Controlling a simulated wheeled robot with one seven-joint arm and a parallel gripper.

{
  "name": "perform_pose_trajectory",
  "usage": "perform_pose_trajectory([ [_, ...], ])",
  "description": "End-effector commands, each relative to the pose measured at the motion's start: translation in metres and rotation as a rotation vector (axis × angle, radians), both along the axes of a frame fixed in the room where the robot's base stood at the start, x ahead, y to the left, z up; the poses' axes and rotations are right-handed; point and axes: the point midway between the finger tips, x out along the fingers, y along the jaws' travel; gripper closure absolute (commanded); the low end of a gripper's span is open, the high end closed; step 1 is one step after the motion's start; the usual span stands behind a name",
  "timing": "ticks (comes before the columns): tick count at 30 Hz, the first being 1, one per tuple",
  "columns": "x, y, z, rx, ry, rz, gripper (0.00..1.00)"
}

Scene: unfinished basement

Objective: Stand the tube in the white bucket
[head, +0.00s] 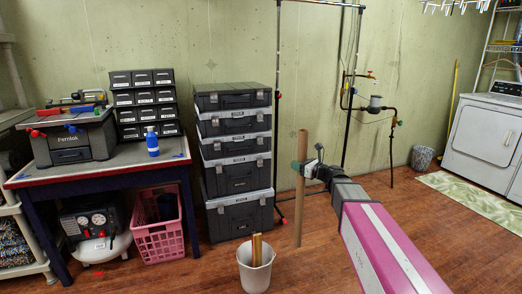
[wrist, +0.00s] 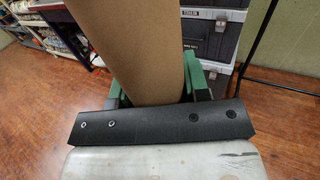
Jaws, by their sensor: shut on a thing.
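The tube (head: 301,205) is long, brown and cardboard-like, and stands nearly upright in my gripper (head: 301,167). My gripper is shut on it around its middle; in the wrist view the tube (wrist: 142,45) sits between the green fingers of my gripper (wrist: 155,85). The white bucket (head: 256,277) stands on the floor at the bottom centre of the head view, left of the tube. Some tan, upright pieces (head: 257,250) stick out of the bucket. The tube is to the right of the bucket and apart from it in the picture. The bucket does not show in the wrist view.
A stack of black tool cases (head: 237,178) stands behind the bucket. A workbench (head: 100,162) with a pink basket (head: 158,238) below it is at left. A black metal rack (head: 279,100) stands behind the tube. Wooden floor (head: 330,250) is clear around the tube's lower end.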

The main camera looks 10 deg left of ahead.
Motion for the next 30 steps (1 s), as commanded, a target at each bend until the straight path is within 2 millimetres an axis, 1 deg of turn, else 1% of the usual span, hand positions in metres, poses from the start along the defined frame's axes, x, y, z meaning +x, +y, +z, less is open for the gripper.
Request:
perform_pose_trajectory([
  [1,0.011,0.026,0.006,0.002,-0.002,0.009,1.00],
  [6,0.026,0.097,0.023,0.008,-0.004,0.022,1.00],
  [9,0.030,0.132,0.031,0.013,-0.004,0.027,1.00],
  [12,0.032,0.157,0.038,0.016,-0.005,0.031,1.00],
  [15,0.032,0.172,0.042,0.018,-0.005,0.032,1.00],
  [18,0.032,0.180,0.044,0.019,-0.004,0.033,1.00],
  [30,0.031,0.180,0.044,0.019,-0.004,0.030,1.00],
])
